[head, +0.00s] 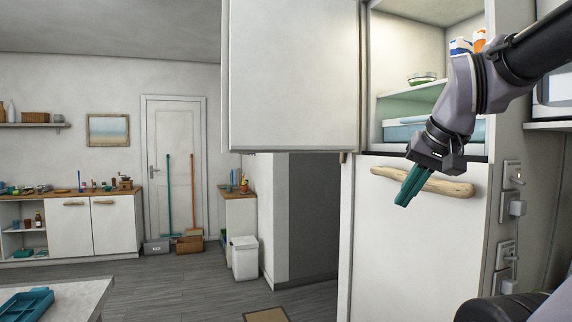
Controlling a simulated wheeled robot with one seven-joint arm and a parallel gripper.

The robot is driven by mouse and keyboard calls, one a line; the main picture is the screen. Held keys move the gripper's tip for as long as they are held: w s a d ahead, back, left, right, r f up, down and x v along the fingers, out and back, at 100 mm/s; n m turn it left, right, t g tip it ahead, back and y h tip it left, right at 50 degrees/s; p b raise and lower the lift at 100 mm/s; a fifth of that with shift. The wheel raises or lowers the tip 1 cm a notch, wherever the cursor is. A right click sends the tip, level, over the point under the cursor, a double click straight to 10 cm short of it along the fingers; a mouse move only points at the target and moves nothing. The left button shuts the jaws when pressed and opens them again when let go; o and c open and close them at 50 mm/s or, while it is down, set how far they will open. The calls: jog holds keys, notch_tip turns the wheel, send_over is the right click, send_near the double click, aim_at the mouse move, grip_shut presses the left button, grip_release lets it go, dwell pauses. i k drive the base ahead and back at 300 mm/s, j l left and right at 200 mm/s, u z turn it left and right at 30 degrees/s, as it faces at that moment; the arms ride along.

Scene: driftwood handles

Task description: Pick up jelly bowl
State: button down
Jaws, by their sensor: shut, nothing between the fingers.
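A small clear bowl with something green in it (421,79), which looks like the jelly bowl, stands on the upper shelf of the open tall cabinet, towards its left side. My gripper (405,200) has teal fingers that are shut with nothing between them. It points down in front of the cabinet's lower door, below and in front of the bowl, and well apart from it. The fingers appear in front of the driftwood handle (450,187); I cannot tell whether they touch it.
The cabinet's upper door (292,75) stands open to the left. A blue container (400,131) fills the lower shelf, partly hidden by my arm. Bottles (460,45) stand right of the bowl. A table corner (75,295) with a teal tray (25,305) is at lower left.

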aim_at(414, 80)
jog(key=i+j+z, duration=0.35)
jog(key=i, duration=0.2)
jog(key=i+j+z, duration=0.4)
jog(key=j, duration=0.25)
jog(key=i+j+z, duration=0.35)
jog(key=i+j, duration=0.15)
jog(key=j, duration=0.2)
jog(key=i+j+z, duration=0.1)
jog(key=j+z, duration=0.85)
jog(key=j, duration=0.15)
jog(key=j+z, duration=0.35)
jog(key=j, duration=0.35)
jog(key=j+z, duration=0.35)
jog(key=j, duration=0.35)
jog(key=i+l+z, duration=0.1)
jog(key=z, duration=0.45)
jog(key=k+j+z, duration=0.2)
jog(key=z, duration=0.35)
